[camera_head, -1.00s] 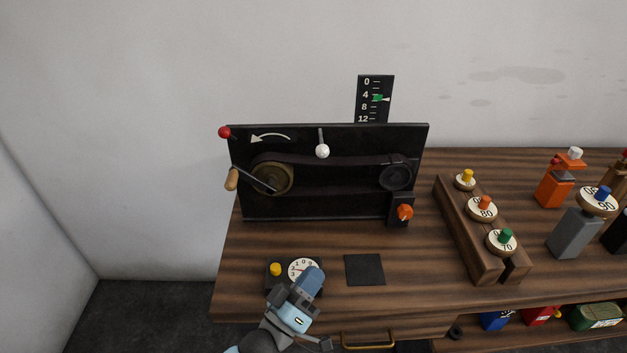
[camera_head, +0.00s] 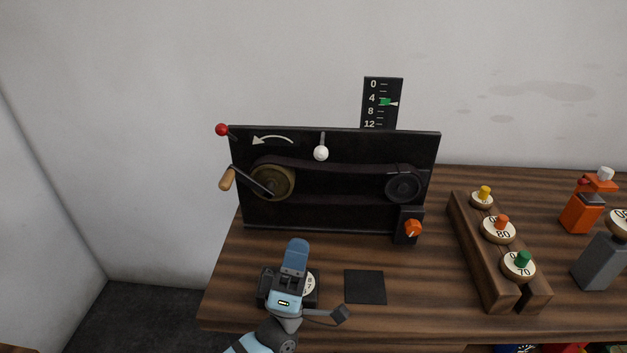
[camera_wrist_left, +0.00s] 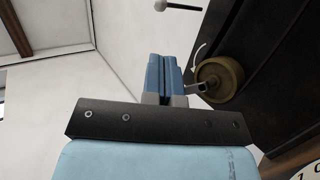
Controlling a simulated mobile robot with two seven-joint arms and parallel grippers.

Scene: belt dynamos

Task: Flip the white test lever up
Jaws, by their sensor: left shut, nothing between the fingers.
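The white test lever (camera_head: 321,153) is a white ball on a short thin rod at the top middle of the black upright panel (camera_head: 340,218). Its ball hangs at the lower end of the rod in the head view. The ball also shows at the top edge of the left wrist view (camera_wrist_left: 160,5), with its rod running right. My left gripper (camera_head: 296,244) has its blue fingers shut and empty. It is below the lever and apart from it, in front of the panel. In the wrist view the shut fingers (camera_wrist_left: 165,75) point toward the ball's side. My right gripper is not in view.
A crank with a wooden handle (camera_head: 227,179) and a red-knobbed lever (camera_head: 222,130) stick out at the panel's left. An orange knob (camera_head: 413,228) is at its lower right. My gripper partly covers a dial box (camera_head: 309,285). A wooden weight rack (camera_head: 483,250) stands at right.

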